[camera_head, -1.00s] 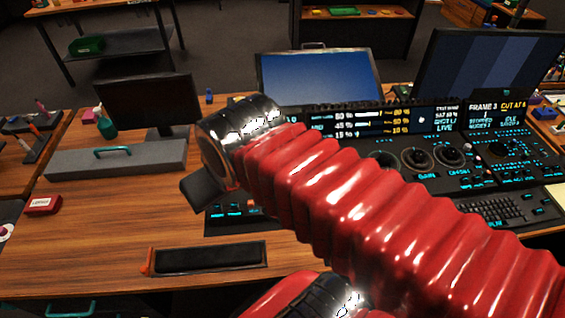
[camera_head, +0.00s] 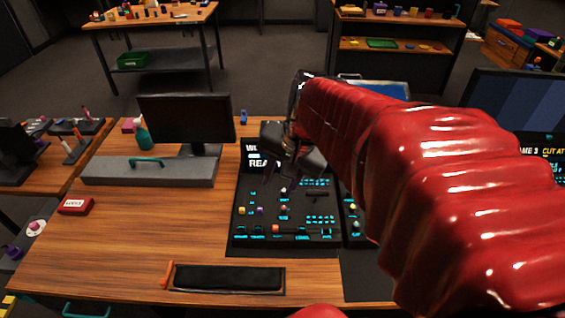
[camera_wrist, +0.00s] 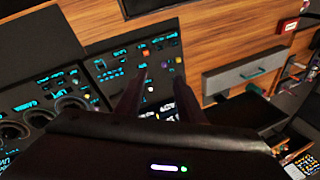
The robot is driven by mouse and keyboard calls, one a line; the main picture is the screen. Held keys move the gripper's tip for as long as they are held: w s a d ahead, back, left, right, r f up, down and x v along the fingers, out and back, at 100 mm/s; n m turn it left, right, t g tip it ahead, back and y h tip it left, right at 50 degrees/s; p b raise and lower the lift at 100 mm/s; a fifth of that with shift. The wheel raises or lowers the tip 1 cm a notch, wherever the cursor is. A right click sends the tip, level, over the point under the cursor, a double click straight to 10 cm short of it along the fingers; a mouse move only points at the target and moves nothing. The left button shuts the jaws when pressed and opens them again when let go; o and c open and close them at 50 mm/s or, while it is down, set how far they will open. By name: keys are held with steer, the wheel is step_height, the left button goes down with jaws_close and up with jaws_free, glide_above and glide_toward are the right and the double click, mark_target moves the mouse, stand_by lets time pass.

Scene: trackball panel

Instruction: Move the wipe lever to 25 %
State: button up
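The black control panel (camera_head: 240,225), with cyan markings and small coloured knobs, lies on the wooden desk near the middle of the head view. It also shows in the wrist view (camera_wrist: 100,62). I cannot tell for sure which control is the wipe lever; a dark bar-like control (camera_head: 316,195) sits on the panel's right half, and an orange cap (camera_head: 276,229) sits near its front edge. My gripper (camera_head: 283,174) is above the panel's back part, its fingers pointing down. In the wrist view its fingers (camera_wrist: 159,77) are apart with nothing between them. My gripper and arm hide some of the panel.
A dark monitor (camera_head: 185,118) and a grey box with a teal handle (camera_head: 110,172) stand left of the panel. A black tray (camera_head: 228,278) lies in front. A red box (camera_head: 76,206) is at left. The desk between them is clear.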

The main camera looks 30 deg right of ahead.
steer(key=w+d+f+m+y, duration=0.1)
steer(key=d+f+m, duration=0.3)
steer(key=d+m, duration=0.45)
steer(key=m+y, duration=0.1)
steer(key=m, duration=0.4)
glide_toward(317, 192)
step_height(317, 192, up, 2)
steer(key=s, duration=0.1)
steer(key=shift+d+t, duration=0.3)
steer(key=shift+n, duration=0.25)
steer(key=x, duration=1.3)
steer(key=shift+f, duration=0.4)
steer(key=shift+c, duration=0.7)
jaws_close()
